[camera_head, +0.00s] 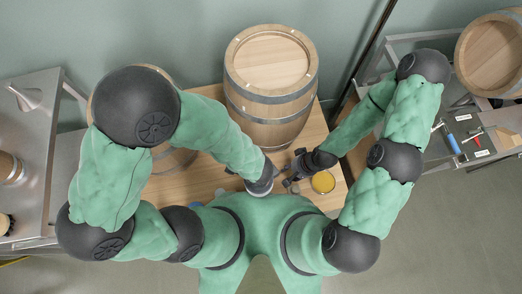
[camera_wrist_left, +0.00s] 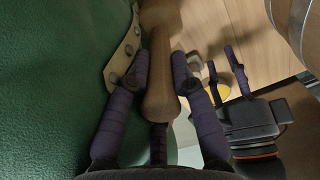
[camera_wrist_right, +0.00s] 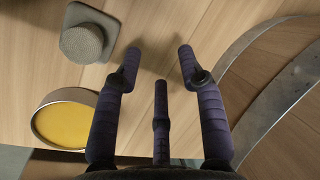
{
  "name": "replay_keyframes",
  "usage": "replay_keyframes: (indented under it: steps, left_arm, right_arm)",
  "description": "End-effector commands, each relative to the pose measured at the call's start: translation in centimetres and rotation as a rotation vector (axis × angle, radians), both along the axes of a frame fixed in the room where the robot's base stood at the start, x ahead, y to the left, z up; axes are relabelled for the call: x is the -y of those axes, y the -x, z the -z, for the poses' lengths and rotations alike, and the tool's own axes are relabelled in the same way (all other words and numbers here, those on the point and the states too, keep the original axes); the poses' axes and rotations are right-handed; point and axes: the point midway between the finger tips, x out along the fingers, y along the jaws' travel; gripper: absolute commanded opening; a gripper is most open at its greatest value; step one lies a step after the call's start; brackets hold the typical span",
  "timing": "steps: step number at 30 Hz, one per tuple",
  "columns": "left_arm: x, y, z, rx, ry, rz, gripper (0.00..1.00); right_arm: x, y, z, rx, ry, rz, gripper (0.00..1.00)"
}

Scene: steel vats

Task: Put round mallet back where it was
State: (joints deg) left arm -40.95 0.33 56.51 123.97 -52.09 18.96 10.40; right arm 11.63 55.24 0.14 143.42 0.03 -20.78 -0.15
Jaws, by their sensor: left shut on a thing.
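The mallet's far end is cut off at the top edge. It lies close to my green body. In the head view my left gripper (camera_head: 260,183) is low over the table's near edge, and the mallet cannot be made out there. My right gripper (camera_head: 292,178) is beside it to the right. In the right wrist view it (camera_wrist_right: 158,55) is open and empty above the tabletop.
A large barrel (camera_head: 271,75) stands on the wooden table (camera_head: 312,135). A round tin of yellow stuff (camera_head: 323,182) is near my right gripper. A grey block with a round knob (camera_wrist_right: 82,42) lies nearby. Steel benches (camera_head: 40,120) stand left and right, with tools (camera_head: 454,144) on the right one.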

Motion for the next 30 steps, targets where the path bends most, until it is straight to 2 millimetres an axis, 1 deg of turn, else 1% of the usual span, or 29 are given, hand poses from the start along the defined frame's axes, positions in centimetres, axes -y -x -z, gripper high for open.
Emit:
replay_keyframes:
  steps: [6, 11, 12, 14, 26, 28, 30]
  left_arm:
    - [0.1, -0.1, -0.2, 0.002, 0.002, -0.001, 0.00]
    - [0.1, -0.1, 0.2, 0.002, 0.002, -0.001, 0.00]
    - [0.0, 0.0, 0.2, 0.001, 0.001, -0.001, 0.30]
    - [0.0, 0.0, 0.2, 0.001, 0.001, -0.001, 0.47]
    - [0.0, 0.0, 0.0, 0.000, 0.001, -0.001, 0.48]
    - [0.0, 0.0, -0.4, 0.001, 0.001, -0.001, 0.48]
    - [0.1, -0.1, -1.3, 0.001, 0.002, -0.002, 0.48]
  right_arm:
    - [0.0, 0.0, -0.1, 0.000, 0.000, 0.000, 0.40]
    - [0.0, 0.0, 0.3, 0.000, 0.000, 0.000, 0.40]
    - [0.0, 0.0, 0.3, 0.000, 0.000, 0.000, 0.40]
    - [0.0, 0.0, 0.2, 0.000, 0.000, 0.000, 0.40]
    - [0.0, 0.0, 0.0, 0.000, 0.000, 0.000, 0.40]
    - [0.0, 0.0, -0.4, 0.000, 0.000, 0.000, 0.40]
    - [0.0, 0.0, -0.9, 0.000, 0.000, 0.000, 0.40]
